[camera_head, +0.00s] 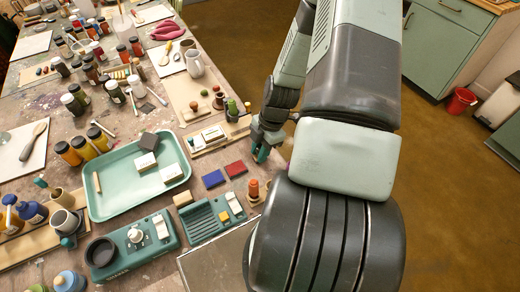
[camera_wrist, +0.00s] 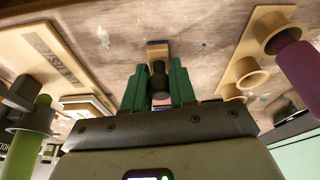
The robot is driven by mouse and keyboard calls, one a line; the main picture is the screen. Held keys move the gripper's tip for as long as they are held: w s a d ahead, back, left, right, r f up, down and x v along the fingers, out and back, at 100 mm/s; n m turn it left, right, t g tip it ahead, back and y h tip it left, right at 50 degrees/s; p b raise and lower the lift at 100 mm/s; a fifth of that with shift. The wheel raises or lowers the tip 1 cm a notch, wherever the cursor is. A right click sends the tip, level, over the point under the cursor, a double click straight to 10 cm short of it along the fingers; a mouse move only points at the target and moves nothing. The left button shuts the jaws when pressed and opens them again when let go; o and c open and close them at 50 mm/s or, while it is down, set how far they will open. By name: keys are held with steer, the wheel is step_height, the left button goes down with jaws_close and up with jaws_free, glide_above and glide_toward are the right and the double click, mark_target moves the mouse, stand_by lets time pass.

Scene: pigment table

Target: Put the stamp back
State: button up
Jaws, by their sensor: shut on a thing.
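My gripper (camera_wrist: 158,88) has two green fingers, closed on the dark handle of a stamp (camera_wrist: 158,76) in the wrist view. A wooden block with a blue edge (camera_wrist: 157,48) shows just beyond the handle; I cannot tell whether it belongs to the stamp. In the head view my gripper (camera_head: 263,153) hangs beside the table's right edge, right of the red ink pad (camera_head: 236,168) and blue ink pad (camera_head: 213,178). The held stamp cannot be made out there. An orange-handled piece (camera_head: 253,188) stands at the table edge nearer the camera.
A teal tray (camera_head: 110,213) with white blocks lies left of the pads. A green ridged holder (camera_head: 208,222) is in front. A wooden board with lettering (camera_wrist: 45,52) lies left in the wrist view; a wooden rack with round holders (camera_wrist: 236,72) is right.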

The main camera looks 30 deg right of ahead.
steer(key=o, duration=0.8)
steer(key=shift+f, duration=0.1)
steer(key=shift+o, duration=0.2)
steer(key=v, duration=1.2)
